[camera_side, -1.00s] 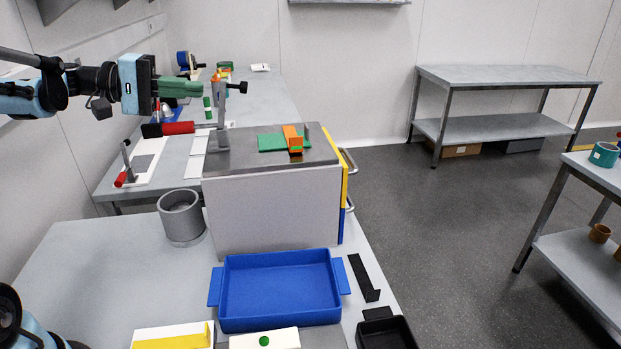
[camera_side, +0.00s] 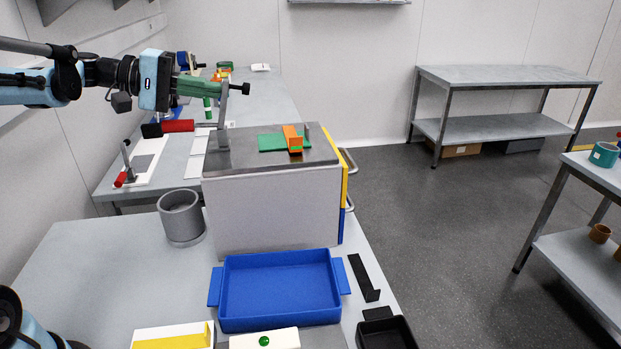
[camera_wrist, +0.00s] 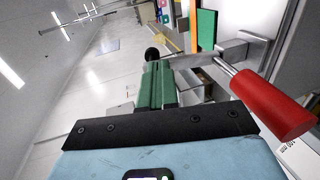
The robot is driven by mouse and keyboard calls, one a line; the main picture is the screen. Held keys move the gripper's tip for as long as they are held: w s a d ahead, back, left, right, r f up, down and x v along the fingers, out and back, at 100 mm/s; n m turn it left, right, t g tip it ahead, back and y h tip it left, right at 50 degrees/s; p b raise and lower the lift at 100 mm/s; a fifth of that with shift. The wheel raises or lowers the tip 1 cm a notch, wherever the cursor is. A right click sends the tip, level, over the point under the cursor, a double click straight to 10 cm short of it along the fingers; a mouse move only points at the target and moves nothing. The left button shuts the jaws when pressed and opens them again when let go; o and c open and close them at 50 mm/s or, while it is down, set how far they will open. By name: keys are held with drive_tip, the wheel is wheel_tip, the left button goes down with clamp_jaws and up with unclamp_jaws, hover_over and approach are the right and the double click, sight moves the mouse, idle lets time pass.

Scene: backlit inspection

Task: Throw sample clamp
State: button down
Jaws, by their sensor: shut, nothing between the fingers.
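The sample clamp stands at the left edge of the steel-topped box. It has a red handle (camera_side: 178,126) pointing left, a grey upright arm (camera_side: 222,112) and a black tip (camera_side: 240,89) raised off the plate. My gripper (camera_side: 214,90), with green fingers, is shut and empty. In the side view its fingertips overlap the clamp's upper arm; I cannot tell whether they touch. In the wrist view my fingers (camera_wrist: 154,75) point towards the black tip (camera_wrist: 152,54), with the red handle (camera_wrist: 272,102) to the right. A green plate with an orange block (camera_side: 291,137) lies on the box top.
A grey cup (camera_side: 181,216) stands left of the box (camera_side: 270,215). A blue tray (camera_side: 277,290) lies in front. Another red-handled clamp (camera_side: 127,170) sits on the back bench at left.

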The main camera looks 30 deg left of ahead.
sight(238, 82)
drive_tip(key=w+d+g+y, duration=0.2)
drive_tip(key=shift+r+g+y, duration=0.2)
drive_tip(key=shift+g+y, duration=0.2)
drive_tip(key=d+g+y, duration=0.1)
drive_tip(key=w+g+y, duration=0.1)
drive_tip(key=shift+w+d+f+g+y, duration=0.3)
drive_tip(key=shift+d+f+g+y, duration=0.05)
drive_tip(key=shift+g+y, duration=0.05)
drive_tip(key=shift+w+d+f+g+y, duration=0.45)
drive_tip(key=shift+w+d+g+y, duration=0.1)
drive_tip(key=shift+g+y, duration=0.35)
drive_tip(key=f+g+y, duration=0.1)
drive_tip(key=w+d+g+y, duration=0.1)
drive_tip(key=shift+f+y, duration=0.3)
drive_tip(key=shift+f, duration=0.05)
drive_tip(key=shift+w+f, duration=0.1)
drive_tip(key=shift+f, duration=0.1)
drive_tip(key=shift+d+f, duration=0.15)
drive_tip(key=shift+f, duration=0.05)
drive_tip(key=shift+w+r, duration=0.1)
